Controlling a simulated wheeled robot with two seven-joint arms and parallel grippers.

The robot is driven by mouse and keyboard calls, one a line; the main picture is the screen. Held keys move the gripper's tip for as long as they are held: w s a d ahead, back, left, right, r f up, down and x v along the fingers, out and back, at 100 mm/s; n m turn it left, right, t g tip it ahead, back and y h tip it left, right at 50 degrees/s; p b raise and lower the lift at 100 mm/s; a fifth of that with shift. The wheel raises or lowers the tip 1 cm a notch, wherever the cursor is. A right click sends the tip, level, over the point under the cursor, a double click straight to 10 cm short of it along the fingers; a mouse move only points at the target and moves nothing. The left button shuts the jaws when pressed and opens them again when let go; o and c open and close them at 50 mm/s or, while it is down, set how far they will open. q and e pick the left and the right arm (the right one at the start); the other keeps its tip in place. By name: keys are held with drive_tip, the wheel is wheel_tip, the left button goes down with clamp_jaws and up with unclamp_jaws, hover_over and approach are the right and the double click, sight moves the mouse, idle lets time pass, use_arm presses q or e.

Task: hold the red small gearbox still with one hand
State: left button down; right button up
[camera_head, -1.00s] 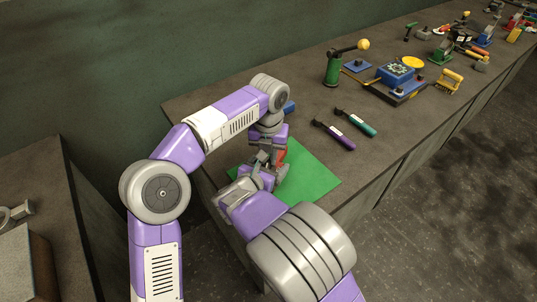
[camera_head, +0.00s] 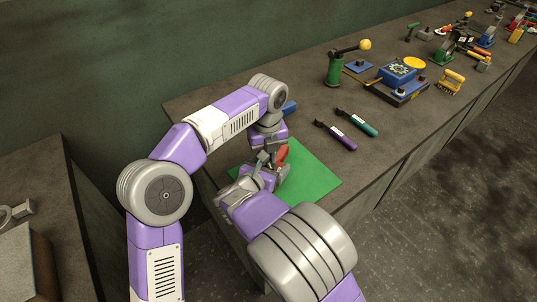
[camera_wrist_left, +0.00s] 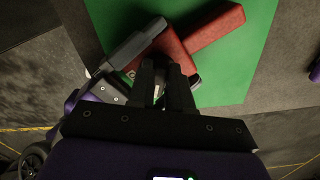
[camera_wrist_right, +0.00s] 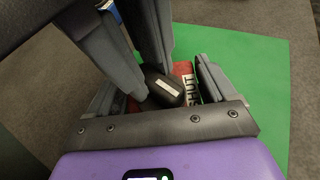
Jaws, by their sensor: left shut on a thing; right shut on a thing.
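The red small gearbox (camera_wrist_left: 190,42) is on or just above the green mat (camera_wrist_left: 245,60). It shows with white lettering in the right wrist view (camera_wrist_right: 185,76) and as a small red patch in the head view (camera_head: 283,153). My right gripper (camera_head: 274,172) is shut on it, its grey fingers on either side of the red body (camera_wrist_right: 160,88). My left gripper (camera_wrist_left: 166,75) reaches down from above, its dark fingers nearly together. It is shut on a black part with a white mark (camera_wrist_right: 166,88) at the gearbox. The contact is mostly hidden.
A purple-handled tool (camera_head: 337,135) and a teal-handled tool (camera_head: 358,122) lie right of the mat. A green stand with a yellow-knobbed lever (camera_head: 335,68) and a blue machine (camera_head: 398,75) stand farther back. A blue item (camera_head: 289,108) is behind my left wrist.

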use_arm(q)
drive_tip(key=shift+s+a+n, duration=0.1)
drive_tip(key=shift+a+n, duration=0.05)
drive_tip(key=shift+n, duration=0.95)
drive_tip(key=shift+s+a+n, duration=0.1)
drive_tip(key=shift+n, duration=1)
drive_tip(key=c, duration=1.3)
unclamp_jaws()
wheel_tip(320, 180, up, 12)
